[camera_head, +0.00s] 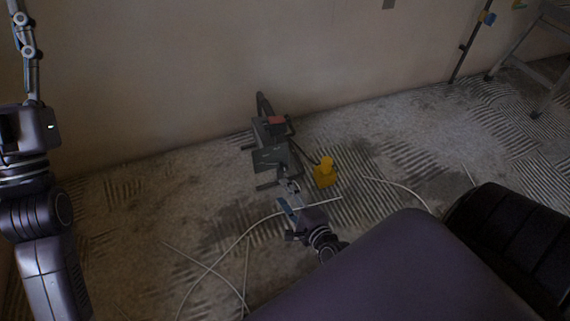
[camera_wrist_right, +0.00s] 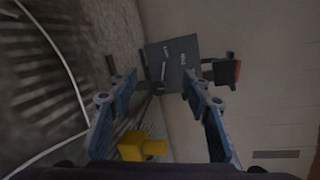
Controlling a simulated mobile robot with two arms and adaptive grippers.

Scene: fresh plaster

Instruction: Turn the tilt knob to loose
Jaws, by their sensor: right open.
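A dark tool with a flat labelled panel (camera_head: 269,158) stands on the floor against the wall. In the right wrist view the panel (camera_wrist_right: 180,58) faces me, with small white lettering and a pale bar-shaped mark (camera_wrist_right: 163,71). I cannot tell for sure which part is the tilt knob, and the lettering is too small to read surely. My right gripper (camera_head: 286,184) is open and empty, just in front of the panel. Its two blue fingers (camera_wrist_right: 158,86) are apart in the right wrist view. My left gripper (camera_head: 27,45) is raised at the far left; its tips are unclear.
A yellow object (camera_head: 325,174) stands on the floor right of the tool; it also shows in the right wrist view (camera_wrist_right: 140,147). The tool has a red part (camera_head: 275,120) on top. Pale cables (camera_head: 228,250) cross the rough floor. A ladder-like frame (camera_head: 548,60) stands far right.

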